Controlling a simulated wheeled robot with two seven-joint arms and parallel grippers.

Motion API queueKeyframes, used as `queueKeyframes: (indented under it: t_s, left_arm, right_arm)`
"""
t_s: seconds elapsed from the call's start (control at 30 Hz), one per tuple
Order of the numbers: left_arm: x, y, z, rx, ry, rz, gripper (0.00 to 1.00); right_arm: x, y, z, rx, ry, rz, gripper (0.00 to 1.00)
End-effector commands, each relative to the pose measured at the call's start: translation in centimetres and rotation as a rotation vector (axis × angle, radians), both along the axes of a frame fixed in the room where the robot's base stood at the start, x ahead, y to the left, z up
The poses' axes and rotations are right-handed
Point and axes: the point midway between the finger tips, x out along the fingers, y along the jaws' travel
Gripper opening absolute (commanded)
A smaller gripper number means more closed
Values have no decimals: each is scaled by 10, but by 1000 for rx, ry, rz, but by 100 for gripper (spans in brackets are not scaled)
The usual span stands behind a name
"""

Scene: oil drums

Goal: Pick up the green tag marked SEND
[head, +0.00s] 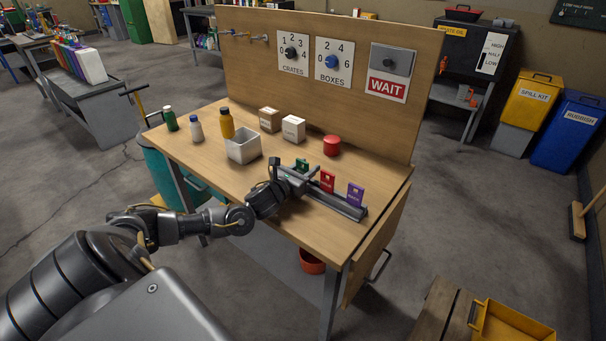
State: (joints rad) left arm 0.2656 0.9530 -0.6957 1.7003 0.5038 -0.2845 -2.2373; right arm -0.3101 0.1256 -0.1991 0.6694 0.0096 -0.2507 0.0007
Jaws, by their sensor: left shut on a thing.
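The green tag (302,164) stands at the left end of a dark tag rack (342,205) on the workbench. Only its upper part shows; any marking on it is too small to read. My left gripper (298,174) is at the green tag and shut on it, hiding its lower part. A red tag (327,181) and a purple tag (355,195) stand upright in the same rack, to the right of the gripper. My right gripper is not in view.
A white open box (243,147) stands left of the gripper, with bottles behind it. Two small cartons (293,128) and a red round container (331,145) stand behind the rack. An upright board (260,50) closes the bench's back. The bench's front left is clear.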

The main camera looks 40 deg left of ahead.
Motion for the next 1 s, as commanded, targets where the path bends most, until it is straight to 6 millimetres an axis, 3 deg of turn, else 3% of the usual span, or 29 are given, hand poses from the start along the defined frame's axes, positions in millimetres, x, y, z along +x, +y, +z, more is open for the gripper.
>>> queueKeyframes:
  t_s: [0.37, 0.6, 0.87, 1.0]
  left_arm:
    - [0, 0, 4, 0, -2, 0, 19]
    - [0, 0, 32, 0, -5, -1, 19]
    - [-51, -1, 89, 5, 0, -4, 19]
    - [-88, -2, 102, 5, 7, -4, 19]
  right_arm:
    - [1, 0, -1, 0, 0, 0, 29]
    - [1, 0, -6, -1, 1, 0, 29]
    - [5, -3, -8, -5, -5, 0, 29]
    - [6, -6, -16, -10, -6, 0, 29]
